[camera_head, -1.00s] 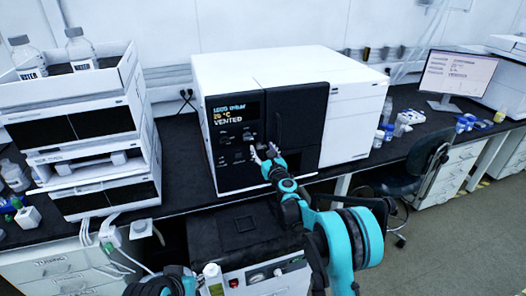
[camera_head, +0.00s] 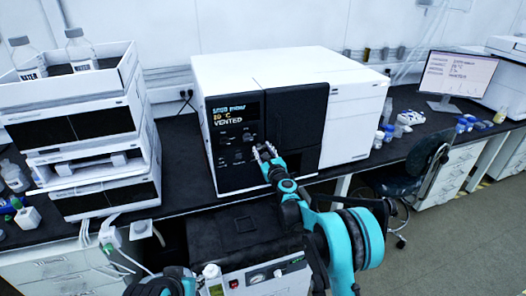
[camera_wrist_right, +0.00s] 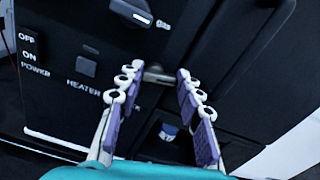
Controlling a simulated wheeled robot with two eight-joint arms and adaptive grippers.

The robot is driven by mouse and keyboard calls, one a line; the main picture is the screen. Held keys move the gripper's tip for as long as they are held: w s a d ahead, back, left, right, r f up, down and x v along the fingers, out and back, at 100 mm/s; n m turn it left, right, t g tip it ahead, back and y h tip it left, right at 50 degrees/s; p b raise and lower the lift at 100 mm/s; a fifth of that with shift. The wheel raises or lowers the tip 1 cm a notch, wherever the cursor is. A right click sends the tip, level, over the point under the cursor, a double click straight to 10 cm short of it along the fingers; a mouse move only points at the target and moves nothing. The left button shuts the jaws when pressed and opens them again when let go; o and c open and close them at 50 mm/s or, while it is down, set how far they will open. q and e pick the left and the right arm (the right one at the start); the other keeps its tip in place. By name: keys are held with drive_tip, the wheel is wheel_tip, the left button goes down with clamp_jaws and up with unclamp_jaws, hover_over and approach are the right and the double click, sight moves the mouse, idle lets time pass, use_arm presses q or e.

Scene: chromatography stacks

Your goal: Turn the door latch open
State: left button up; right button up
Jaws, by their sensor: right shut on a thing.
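The instrument's black front (camera_head: 230,175) has a dark door panel (camera_head: 292,130) on its right and a lit display reading VENTED. My right gripper (camera_head: 264,152) is at the lower part of this front, by the door's left edge. In the right wrist view, its two fingers (camera_wrist_right: 160,86) are closed around a small grey latch (camera_wrist_right: 157,72), which sits between the fingertips. The latch is mostly hidden by the fingers in the head view. Only part of my left arm shows at the bottom edge; its gripper is out of sight.
In the right wrist view, a second light-tipped handle (camera_wrist_right: 135,12) is above the fingers, and a heater switch (camera_wrist_right: 86,67) is to their left. White stacked modules (camera_head: 95,150) with bottles stand at left. A monitor (camera_head: 458,75) and chair (camera_head: 415,170) are at right.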

drive_tip(key=n, duration=0.4)
drive_tip(key=shift+a+r+n, duration=0.1)
drive_tip(key=shift+n, duration=0.2)
drive_tip(key=n, duration=0.3)
drive_tip(key=shift+s+a+n, duration=0.1)
drive_tip(key=shift+n, duration=0.3)
drive_tip(key=n, duration=0.3)
drive_tip(key=shift+a, duration=0.1)
drive_tip(key=shift+a+n, duration=0.1)
drive_tip(key=shift+n, duration=1.9)
drive_tip(key=o, duration=1.2)
drive_tip(key=shift+c, duration=0.2)
drive_tip(key=v, duration=1.2)
